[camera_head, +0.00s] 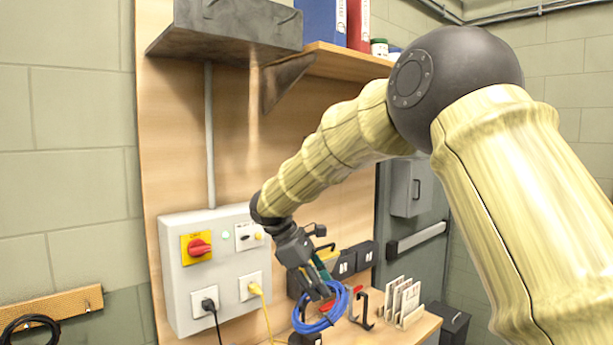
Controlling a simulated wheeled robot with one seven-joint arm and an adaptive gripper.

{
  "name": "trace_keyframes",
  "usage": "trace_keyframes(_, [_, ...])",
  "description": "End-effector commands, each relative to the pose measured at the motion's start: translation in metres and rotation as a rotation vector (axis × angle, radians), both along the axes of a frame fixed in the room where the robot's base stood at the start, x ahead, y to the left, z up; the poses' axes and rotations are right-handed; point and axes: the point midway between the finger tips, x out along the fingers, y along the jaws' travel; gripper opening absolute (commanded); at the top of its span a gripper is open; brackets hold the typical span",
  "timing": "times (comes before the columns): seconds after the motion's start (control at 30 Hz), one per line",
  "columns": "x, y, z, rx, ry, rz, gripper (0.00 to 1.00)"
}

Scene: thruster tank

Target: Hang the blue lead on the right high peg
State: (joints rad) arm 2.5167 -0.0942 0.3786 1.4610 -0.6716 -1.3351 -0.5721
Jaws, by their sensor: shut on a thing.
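The blue lead (333,313) is a coil of several loops, held up in front of the bench. My gripper (318,290) is at the end of my arm, low in the middle of the view, and is shut on the coil's upper left part. The fingertips are partly hidden by the coil. Thin black hook shapes show behind and right of my gripper, one near its wrist (320,247) and one beside the coil (364,312). I cannot tell which of these is the right high peg; my arm hides part of the board.
A grey switch box (183,290) with a red knob and plugged black and yellow cables is left of my gripper. A bench (395,333) with a white rack (403,302) is to the right. A wooden rail (55,303) with a black coil is far left. A shelf (345,62) hangs above.

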Motion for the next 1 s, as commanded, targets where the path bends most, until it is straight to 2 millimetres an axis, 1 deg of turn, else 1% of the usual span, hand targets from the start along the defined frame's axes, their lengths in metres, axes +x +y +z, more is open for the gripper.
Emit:
trace_keyframes(0.03, [0.003,0.005,0.023,-0.039,-0.008,0.090,0.00])
trace_keyframes(0.07, [0.005,0.007,0.033,-0.063,-0.012,0.148,0.00])
trace_keyframes(0.1, [0.007,0.010,0.048,-0.093,-0.019,0.228,0.00])
trace_keyframes(0.17, [0.010,0.014,0.068,-0.136,-0.033,0.346,0.00])
trace_keyframes(0.2, [0.012,0.017,0.081,-0.165,-0.043,0.422,0.00])
trace_keyframes(0.27, [0.014,0.020,0.099,-0.202,-0.064,0.528,0.00])
trace_keyframes(0.5, [0.020,0.030,0.172,-0.330,-0.183,0.928,0.00])
trace_keyframes(0.6, [0.021,0.033,0.200,-0.371,-0.241,1.071,0.00])
trace_keyframes(0.73, [0.021,0.038,0.230,-0.406,-0.313,1.216,0.00])
trace_keyframes(1.0, [0.020,0.042,0.279,-0.450,-0.435,1.421,0.00])
